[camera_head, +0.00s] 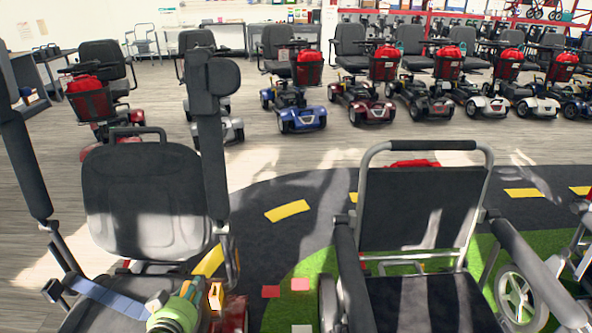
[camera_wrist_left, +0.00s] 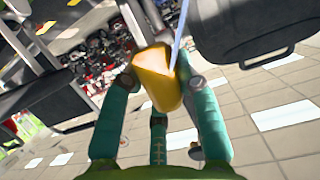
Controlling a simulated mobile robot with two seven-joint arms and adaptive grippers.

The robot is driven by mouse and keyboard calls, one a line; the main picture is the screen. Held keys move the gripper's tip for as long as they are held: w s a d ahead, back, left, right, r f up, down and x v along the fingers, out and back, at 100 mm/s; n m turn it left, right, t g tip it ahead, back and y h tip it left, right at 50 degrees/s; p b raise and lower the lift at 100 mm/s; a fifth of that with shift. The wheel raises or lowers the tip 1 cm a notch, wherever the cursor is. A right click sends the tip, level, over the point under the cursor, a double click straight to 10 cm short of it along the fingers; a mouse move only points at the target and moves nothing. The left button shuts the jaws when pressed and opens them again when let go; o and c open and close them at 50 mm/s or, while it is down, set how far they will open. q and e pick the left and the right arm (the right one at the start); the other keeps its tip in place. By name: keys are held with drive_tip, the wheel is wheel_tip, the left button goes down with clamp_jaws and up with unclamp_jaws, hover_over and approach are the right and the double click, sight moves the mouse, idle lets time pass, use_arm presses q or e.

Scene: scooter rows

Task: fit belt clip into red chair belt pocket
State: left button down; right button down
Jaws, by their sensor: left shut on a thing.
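My left gripper (camera_head: 205,295) is green and reaches over the front of the left scooter's black seat (camera_head: 85,318). It is shut on the yellow-orange belt clip (camera_head: 215,296), which shows large between the green fingers in the left wrist view (camera_wrist_left: 158,80). A blue-grey belt (camera_head: 110,298) runs across the seat from its left side to the gripper; a thin pale strap (camera_wrist_left: 180,30) meets the clip in the wrist view. Red bodywork (camera_head: 233,313) shows just right of the seat, below the clip. I cannot make out the belt pocket. My right gripper is not in view.
The seat's black backrest (camera_head: 145,200) and raised armrest (camera_head: 207,140) stand behind the gripper. Rows of scooters (camera_head: 370,90) fill the back.

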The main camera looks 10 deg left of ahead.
use_arm(q)
drive_tip(key=d+r+m+g+h+p, duration=0.1)
drive_tip(key=d+r+m+h+p, duration=0.3)
drive_tip(key=r, duration=0.5)
drive_tip(key=d+r+m+h+p, duration=0.2)
drive_tip(key=d+r+m+h, duration=0.35)
drive_tip(key=r, duration=0.35)
drive_tip(key=s+d+r+m+g+h+p, duration=0.2)
drive_tip(key=s+d+r+m+g+h, duration=0.2)
drive_tip(key=s+d, duration=0.1)
drive_tip(key=shift+s+d+r+h, duration=0.35)
drive_tip(key=shift+s+d, duration=0.05)
drive_tip(key=shift+s, duration=0.45)
